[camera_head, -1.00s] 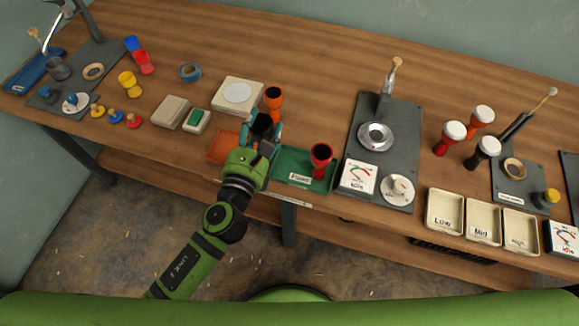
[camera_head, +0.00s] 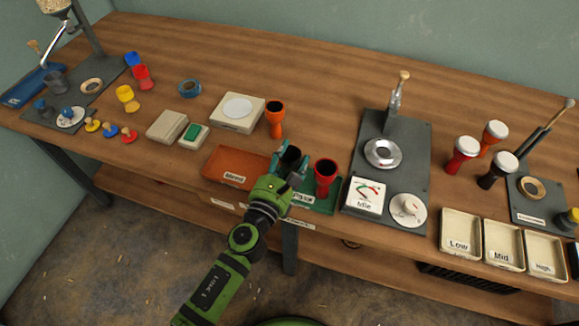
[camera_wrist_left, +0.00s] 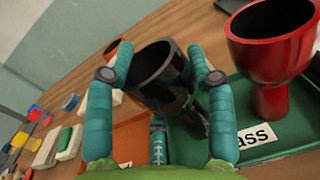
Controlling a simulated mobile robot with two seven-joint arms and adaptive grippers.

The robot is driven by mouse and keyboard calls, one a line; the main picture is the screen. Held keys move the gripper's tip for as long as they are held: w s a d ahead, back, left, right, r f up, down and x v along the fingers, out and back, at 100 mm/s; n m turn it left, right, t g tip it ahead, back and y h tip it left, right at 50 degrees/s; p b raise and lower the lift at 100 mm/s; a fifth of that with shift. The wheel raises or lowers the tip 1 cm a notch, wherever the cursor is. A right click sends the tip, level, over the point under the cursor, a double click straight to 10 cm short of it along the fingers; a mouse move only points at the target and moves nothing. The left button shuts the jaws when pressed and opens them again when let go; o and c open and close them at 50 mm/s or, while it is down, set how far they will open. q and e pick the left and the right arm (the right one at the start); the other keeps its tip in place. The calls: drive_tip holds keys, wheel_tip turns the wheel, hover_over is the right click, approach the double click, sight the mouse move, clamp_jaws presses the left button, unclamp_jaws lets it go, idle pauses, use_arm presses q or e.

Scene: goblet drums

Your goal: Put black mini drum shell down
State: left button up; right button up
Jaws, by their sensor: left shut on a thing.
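The black mini drum shell (camera_head: 290,155) is held upright or slightly tilted by my left gripper (camera_head: 287,170). In the left wrist view the fingers are closed around the black shell (camera_wrist_left: 160,68), with its open cup facing up. It is at the left part of the green tray (camera_head: 324,208), marked "Pass"; whether its foot touches the tray is not clear. A red drum shell (camera_head: 325,172) stands on the green tray, just right of the gripper, and looms at the right in the wrist view (camera_wrist_left: 270,45). My right gripper is not in view.
An orange tray (camera_head: 215,160) lies empty to the left. An orange drum shell (camera_head: 276,118) stands behind. A dark station plate (camera_head: 408,150) with a metal ring and dial is to the right. Beige bins (camera_head: 461,246) are further right.

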use_arm(q)
drive_tip(key=shift+f, duration=0.6)
drive_tip(key=shift+r, duration=0.1)
drive_tip(key=o, duration=1.3)
use_arm(e)
drive_tip(key=shift+a+f, duration=0.2)
drive_tip(key=shift+f, duration=0.4)
drive_tip(key=shift+d, duration=0.15)
